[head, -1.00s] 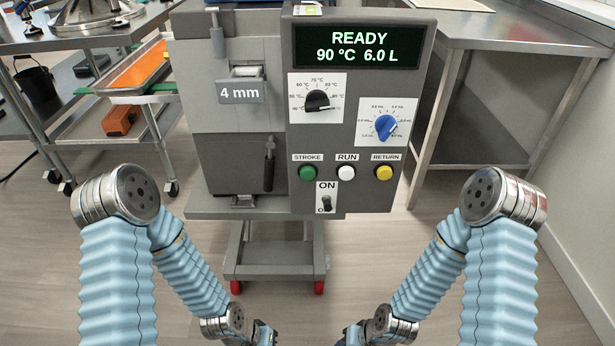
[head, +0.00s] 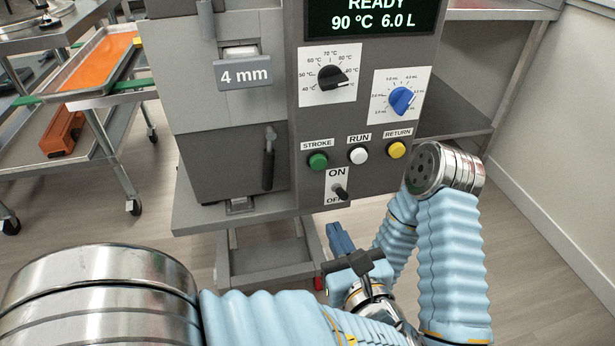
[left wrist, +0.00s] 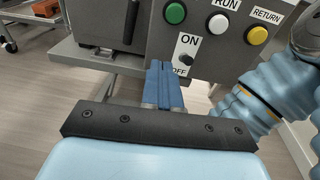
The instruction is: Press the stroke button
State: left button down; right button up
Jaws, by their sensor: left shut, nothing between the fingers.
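The green stroke button (head: 318,161) sits under the STROKE label on the grey machine front. It also shows in the left wrist view (left wrist: 175,13), near the top edge. My left gripper (head: 336,230) has its blue fingers shut together with nothing between them. It is below the button panel and apart from the stroke button. In the left wrist view its fingertips (left wrist: 163,64) appear just below and left of the ON/OFF switch. My right gripper is not visible; only part of my right arm shows at the right.
Right of the stroke button are the white run button (head: 358,155) and the yellow return button (head: 397,150). The ON/OFF switch (head: 340,192) is just below. The display (head: 372,18) reads READY, 90 °C, 6.0 L. A cart with an orange tray (head: 98,62) stands left.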

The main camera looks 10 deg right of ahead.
aim_at(319, 164)
pick_arm(q)
jog(key=r, duration=0.1)
jog(key=s+d+r+t, duration=0.1)
jog(key=shift+s+r+m+h, duration=0.2)
jog(key=shift+r+m+h, duration=0.1)
jog(key=shift+h, duration=0.1)
jog(key=w+p, duration=0.1)
jog(key=w, duration=1.3)
jog(key=shift+a, duration=0.2)
jog(key=shift+w, duration=0.1)
